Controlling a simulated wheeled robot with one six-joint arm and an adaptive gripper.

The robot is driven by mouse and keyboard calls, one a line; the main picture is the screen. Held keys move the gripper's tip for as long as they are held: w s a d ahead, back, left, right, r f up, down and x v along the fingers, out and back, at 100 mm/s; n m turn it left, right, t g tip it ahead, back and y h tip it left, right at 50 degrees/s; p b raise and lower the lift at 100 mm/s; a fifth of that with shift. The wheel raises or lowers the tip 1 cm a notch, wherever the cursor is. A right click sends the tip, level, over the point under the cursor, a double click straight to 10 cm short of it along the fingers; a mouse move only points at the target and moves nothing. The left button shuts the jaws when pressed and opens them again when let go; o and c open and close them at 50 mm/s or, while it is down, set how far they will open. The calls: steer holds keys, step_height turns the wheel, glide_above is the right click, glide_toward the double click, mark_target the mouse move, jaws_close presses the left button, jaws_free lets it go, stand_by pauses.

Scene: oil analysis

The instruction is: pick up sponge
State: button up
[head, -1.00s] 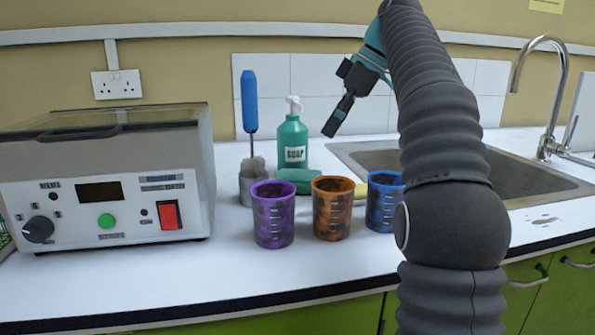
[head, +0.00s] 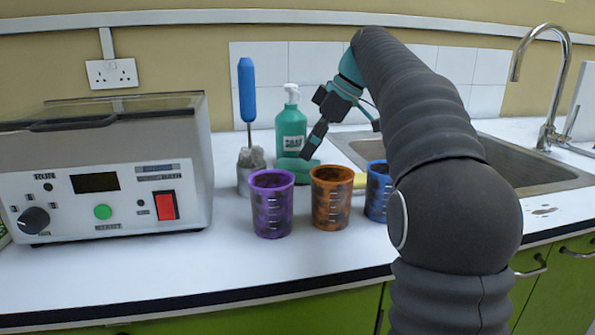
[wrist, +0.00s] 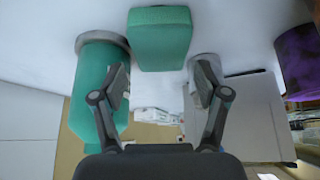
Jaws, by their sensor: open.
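The sponge is a teal-green block (head: 296,168) lying on the white worktop, in front of the green soap bottle (head: 291,130). In the head view the purple and orange beakers and my gripper hide part of it. In the wrist view the sponge (wrist: 160,40) is at the top centre, beyond the fingertips and in line with the gap between them. My gripper (head: 311,146) is over the sponge's right part in the head view. In the wrist view my gripper (wrist: 161,76) is open and empty, its fingers spread wide.
Purple (head: 271,207), orange (head: 331,200) and blue (head: 377,195) beakers stand in front of the sponge. A grey pot (head: 245,178) with a blue-handled tool (head: 247,95) stands left. A sink (head: 520,170) lies right; a machine (head: 110,190) stands far left. The front worktop is clear.

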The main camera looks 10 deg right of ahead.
mark_target(301, 164)
steer(key=shift+x, duration=2.55)
steer(key=shift+s+d+f, duration=0.1)
steer(key=shift+d, duration=0.05)
steer(key=c, duration=0.4)
steer(key=shift+d, duration=0.1)
steer(key=shift+s+d+r, duration=0.15)
steer(key=shift+d+r, duration=0.15)
steer(key=shift+r, duration=0.25)
step_height(301, 164, up, 6)
steer(key=s+d, duration=0.3)
steer(key=d, duration=0.2)
steer(key=s+d, duration=0.3)
steer(key=d, duration=0.3)
steer(key=s+d, duration=0.3)
steer(key=d, duration=0.3)
steer(key=shift+b, duration=0.4)
